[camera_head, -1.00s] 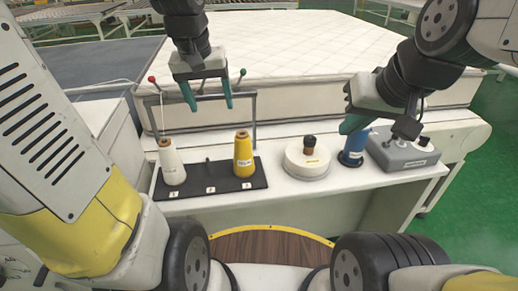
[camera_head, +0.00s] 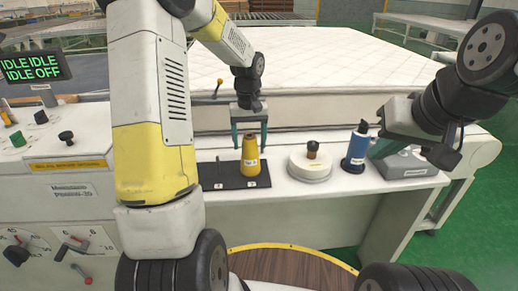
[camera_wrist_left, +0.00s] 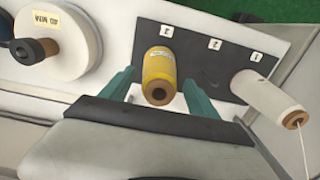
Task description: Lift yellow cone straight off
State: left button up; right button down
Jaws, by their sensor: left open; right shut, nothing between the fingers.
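The yellow cone (camera_head: 250,158) stands upright at the right end of the black peg board (camera_head: 226,184), at the place marked 3. It also shows in the left wrist view (camera_wrist_left: 159,70). My left gripper (camera_head: 250,146) is open above it, with one teal finger to each side; in the left wrist view the fingers (camera_wrist_left: 158,92) flank the cone with gaps. The white cone (camera_wrist_left: 272,96) stands at place 1 in the left wrist view; my left arm hides it in the head view. My right gripper (camera_head: 379,151) is shut and empty, right of the blue cone (camera_head: 356,149).
A round white holder (camera_head: 310,168) with a brown and black knob stands right of the board. A grey box (camera_head: 408,165) sits beneath my right gripper. The mattress (camera_head: 330,65) lies behind. A control panel (camera_head: 50,165) is at the left.

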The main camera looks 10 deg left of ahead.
pick_arm(q)
jog(key=shift+w+f, duration=0.1)
jog(key=shift+f, duration=1.3)
grip_shut()
notch_tip(320, 180, up, 10)
